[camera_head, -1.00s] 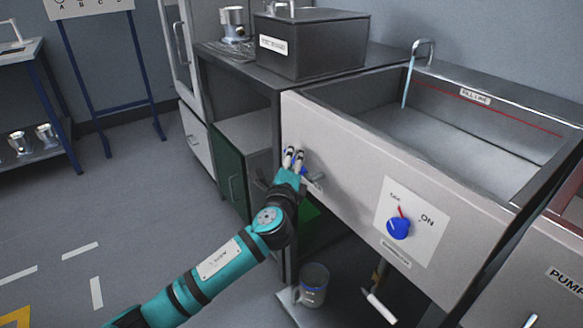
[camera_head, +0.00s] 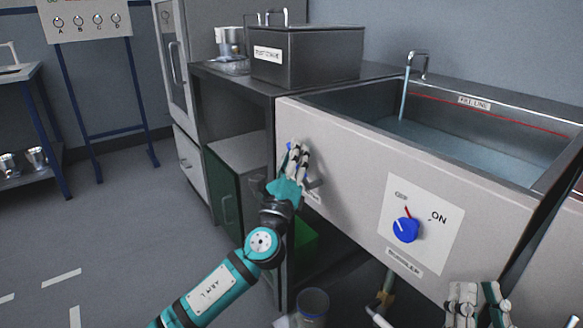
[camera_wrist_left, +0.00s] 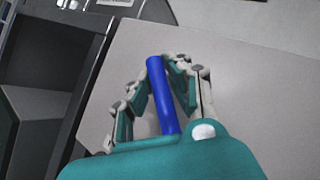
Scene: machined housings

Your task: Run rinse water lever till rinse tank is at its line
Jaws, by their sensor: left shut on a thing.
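The rinse tank (camera_head: 330,113) is a steel basin with a pale front panel. Water (camera_head: 440,140) stands in it, its surface below the red line beside the FILL LINE label (camera_head: 474,103). A stream falls from the tap (camera_head: 417,62). My left gripper (camera_head: 297,150) is at the left part of the panel, shut on the blue lever (camera_wrist_left: 160,88), which shows between its fingers in the left wrist view. In the head view the gripper mostly hides the lever. My right gripper (camera_head: 477,300) is at the bottom right, in front of the panel; its grip is unclear.
A blue BUBBLER knob (camera_head: 406,230) with an ON mark sits on the panel. A lidded grey box (camera_head: 305,52) stands on the bench left of the tank. A cup (camera_head: 312,305) is below the tank. Open floor (camera_head: 110,235) lies to the left.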

